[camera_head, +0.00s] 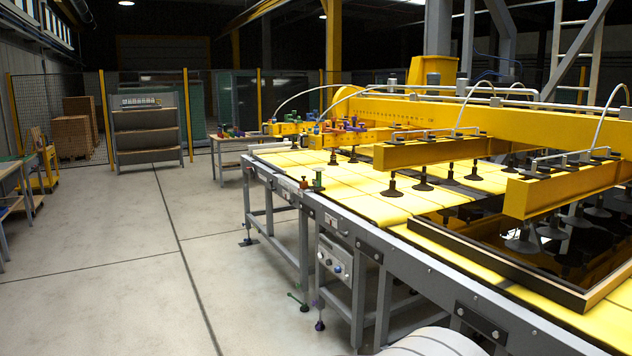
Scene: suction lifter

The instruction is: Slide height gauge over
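I cannot single out the height gauge for certain. Either is too small to identify. The yellow suction lifter (440,151) hangs over the table, with black suction cups (392,188) pointing down from its arms. More coloured fittings (345,124) sit on its far arms. Neither of my grippers is in view.
A dark framed panel (585,300) lies on the table at right. A control box (335,262) hangs on the table's near side. Open grey floor (120,250) lies to the left. A shelf rack (147,130) and a small workbench (236,140) stand farther back.

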